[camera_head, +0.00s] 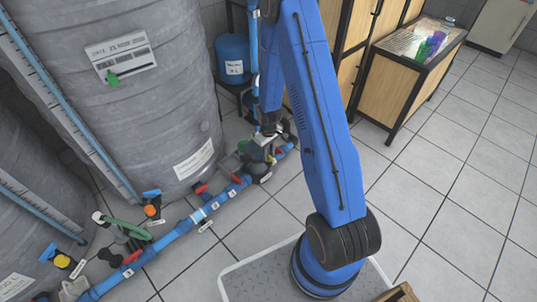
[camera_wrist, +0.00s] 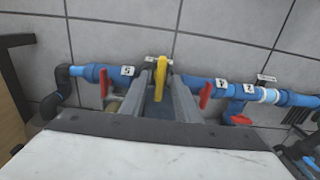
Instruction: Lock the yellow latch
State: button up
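The yellow latch (camera_wrist: 161,84) shows in the wrist view as an upright curved handle on the blue pipe line. My gripper (camera_wrist: 166,88) has its two grey fingers apart, one on each side of the latch. The latch lies between them in the picture; I cannot tell whether either finger touches it. In the head view my gripper (camera_head: 262,150) is down at the pipes beside the large grey tank, and the latch is too small and covered there to make out clearly.
Red valve handles flank the latch on the left (camera_wrist: 103,82) and right (camera_wrist: 206,94). The blue pipe (camera_head: 172,236) runs along the floor past the grey tank (camera_head: 130,100). A wooden cabinet (camera_head: 404,84) stands at the right; the tiled floor (camera_head: 440,190) before it is clear.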

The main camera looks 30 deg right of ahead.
notch_tip(320, 180, up, 17)
jog(key=shift+r, duration=0.2)
dwell(0.6)
dwell(0.3)
jog(key=s+a+r+m+t, duration=0.1)
jog(key=s+r, duration=0.3)
jog(key=r, duration=0.4)
jog(key=s+a+r+t, duration=0.1)
jog(key=s+a+r, duration=0.1)
jog(key=s+r, duration=0.35)
jog(key=s+a+r+m, duration=0.1)
jog(key=s+r, duration=0.2)
jog(key=r, duration=0.6)
jog(key=s+a+r+t, duration=0.1)
jog(key=s+r, duration=0.2)
jog(key=s, duration=0.3)
jog(key=s+a+r+m+t, duration=0.1)
jog(key=s+r, duration=0.2)
jog(key=s, duration=0.4)
jog(key=s+a+r, duration=0.1)
jog(key=s+r, duration=0.2)
jog(key=s, duration=0.4)
jog(key=shift+s+t, duration=0.15)
jog(key=shift+t, duration=0.25)
jog(key=shift+r, duration=0.1)
